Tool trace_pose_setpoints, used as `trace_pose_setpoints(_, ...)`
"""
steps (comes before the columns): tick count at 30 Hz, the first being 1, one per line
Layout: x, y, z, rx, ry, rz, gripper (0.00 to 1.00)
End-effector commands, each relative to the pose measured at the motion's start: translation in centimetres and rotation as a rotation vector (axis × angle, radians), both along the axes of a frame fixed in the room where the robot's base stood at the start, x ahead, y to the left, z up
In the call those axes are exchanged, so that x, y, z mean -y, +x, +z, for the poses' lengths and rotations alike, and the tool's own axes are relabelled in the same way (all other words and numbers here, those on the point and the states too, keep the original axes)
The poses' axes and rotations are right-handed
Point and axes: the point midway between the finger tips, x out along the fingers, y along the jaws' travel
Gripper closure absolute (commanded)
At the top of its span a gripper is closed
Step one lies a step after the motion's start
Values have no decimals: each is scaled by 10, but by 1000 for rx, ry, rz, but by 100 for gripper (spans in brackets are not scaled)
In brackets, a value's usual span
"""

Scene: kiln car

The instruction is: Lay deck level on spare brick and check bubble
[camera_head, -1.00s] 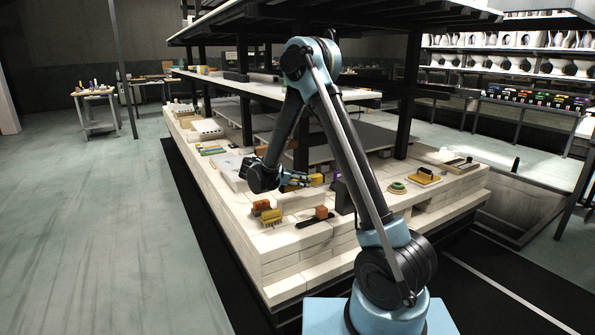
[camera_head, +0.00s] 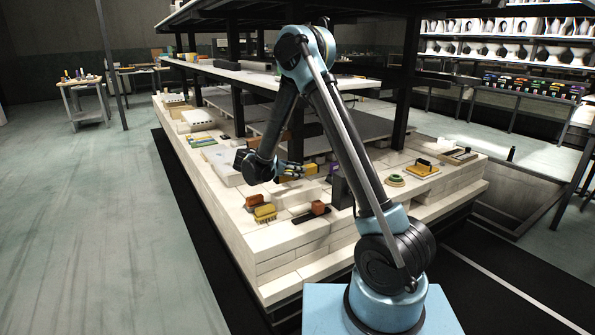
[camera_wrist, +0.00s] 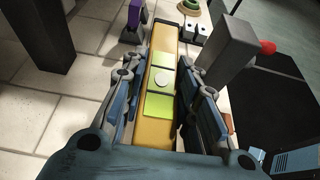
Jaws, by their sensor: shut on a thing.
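The deck level (camera_wrist: 161,82) is a long yellow bar with green windows and a round pale bubble vial (camera_wrist: 163,79) in the wrist view. My gripper (camera_wrist: 160,90) is shut on it, one finger on each long side. I cannot read the bubble's position. In the head view my gripper (camera_head: 290,170) is low over the pale brick deck (camera_head: 290,228), with the yellow end of the level (camera_head: 310,170) showing beside it. I cannot tell whether the level touches anything below. I cannot single out the spare brick among the pale bricks.
A dark upright block (camera_head: 342,190) stands close to the right of the level, with a purple thing (camera_head: 334,167) nearby. A yellow brush (camera_head: 265,212) and a brown-handled tool (camera_head: 318,208) lie in front. A green round item (camera_head: 395,180) and a yellow float (camera_head: 421,169) lie right. Dark posts rise behind.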

Motion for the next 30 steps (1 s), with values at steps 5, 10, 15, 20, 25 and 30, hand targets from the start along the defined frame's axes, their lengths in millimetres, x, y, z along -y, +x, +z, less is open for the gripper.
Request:
trace_pose_setpoints(5, 0, 0, -15, 0, 0, 0, 100)
trace_pose_setpoints(10, 1, 1, -28, 0, 0, -1, 100)
trace_pose_setpoints(15, 2, 1, -39, 0, 0, -2, 100)
trace_pose_setpoints(20, 3, 1, -45, 0, 0, -4, 100)
trace_pose_setpoints(25, 4, 1, -47, 0, 0, -5, 100)
trace_pose_setpoints(30, 4, 1, -47, 0, 0, -5, 100)
